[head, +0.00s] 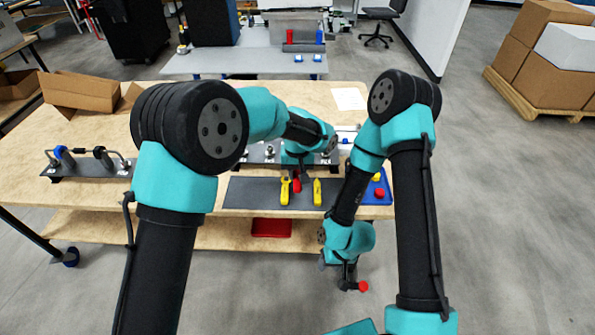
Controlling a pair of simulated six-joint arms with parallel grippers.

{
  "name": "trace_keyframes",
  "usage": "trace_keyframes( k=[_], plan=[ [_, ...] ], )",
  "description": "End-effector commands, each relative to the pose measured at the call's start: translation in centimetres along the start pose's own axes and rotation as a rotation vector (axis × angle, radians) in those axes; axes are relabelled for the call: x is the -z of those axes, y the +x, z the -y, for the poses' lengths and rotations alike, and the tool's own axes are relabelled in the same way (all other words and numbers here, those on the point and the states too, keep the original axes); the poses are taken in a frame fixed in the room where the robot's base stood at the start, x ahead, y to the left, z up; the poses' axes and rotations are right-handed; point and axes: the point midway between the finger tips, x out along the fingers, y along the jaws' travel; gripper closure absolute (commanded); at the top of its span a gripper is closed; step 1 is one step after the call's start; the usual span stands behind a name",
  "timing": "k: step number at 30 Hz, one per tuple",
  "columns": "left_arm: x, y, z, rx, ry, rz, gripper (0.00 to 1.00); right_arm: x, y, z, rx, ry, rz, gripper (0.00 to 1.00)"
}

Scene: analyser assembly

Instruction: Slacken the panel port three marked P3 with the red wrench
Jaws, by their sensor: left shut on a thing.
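My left gripper (297,175) points down over the front of the dark mat, shut on what looks like the red wrench (297,185); the red part shows just below its fingers. The grip itself is small and partly hidden. A dark panel with metal fittings (262,154) stands behind the mat, partly covered by my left wrist. The P3 mark cannot be read, and port three cannot be picked out. My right gripper (347,277) hangs low in front of the bench, away from the panel. A small red-ended piece (362,286) shows at its tip; whether it is held is unclear.
Two yellow-handled tools (284,191) (317,192) lie on the grey mat (245,194), on either side of the red part. A blue tray (386,187) with red and yellow pieces is at right. A black stand with fittings (91,167) is at left. The front-left benchtop is clear.

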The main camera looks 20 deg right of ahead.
Motion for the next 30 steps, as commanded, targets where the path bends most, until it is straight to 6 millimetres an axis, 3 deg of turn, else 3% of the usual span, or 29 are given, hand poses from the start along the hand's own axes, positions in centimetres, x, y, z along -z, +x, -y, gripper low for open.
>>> trace_keyframes(
  k=[11,25,30],
  plan=[
    [0.1,-0.6,0.0,0.0,0.0,-0.002,1.0,0.0,0.0,0.0,0.0,0.0,0.0,0.57],
    [0.1,-5.9,0.0,-0.001,-0.001,-0.002,1.0,0.0,0.0,0.0,0.0,0.0,0.0,0.57],
    [0.1,-7.0,0.0,0.0,0.0,-0.001,1.0,0.0,0.0,0.0,0.0,0.0,0.0,0.57]
  ],
)
